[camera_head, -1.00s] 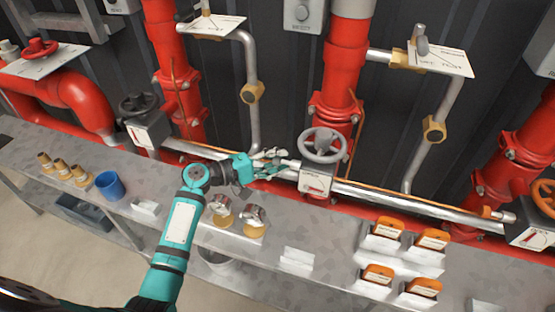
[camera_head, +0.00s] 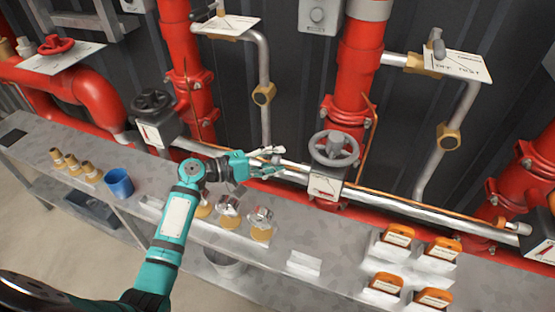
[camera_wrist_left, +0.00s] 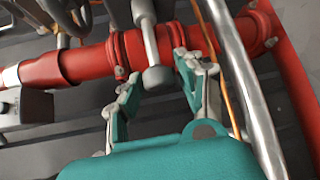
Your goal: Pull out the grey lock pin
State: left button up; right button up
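The grey lock pin (camera_wrist_left: 149,45) shows in the left wrist view as a straight rod with a thicker rounded end, in front of a red pipe. My left gripper (camera_wrist_left: 157,80) has its two fingers spread, one on each side of the rounded end, with gaps visible. In the head view, the left gripper (camera_head: 272,161) points right, towards the valve with the grey handwheel (camera_head: 334,148). The pin is too small there to separate clearly from the fingers and the pipe. My right gripper is not in view.
A metal bench (camera_head: 330,240) runs below the pipes, carrying a blue cup (camera_head: 119,183), brass fittings and several orange-topped boxes (camera_head: 398,235). Red vertical pipes (camera_head: 356,80) stand behind the gripper.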

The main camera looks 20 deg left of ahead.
pick_arm(q)
jog(key=shift+o, duration=0.8)
jog(key=v, duration=1.2)
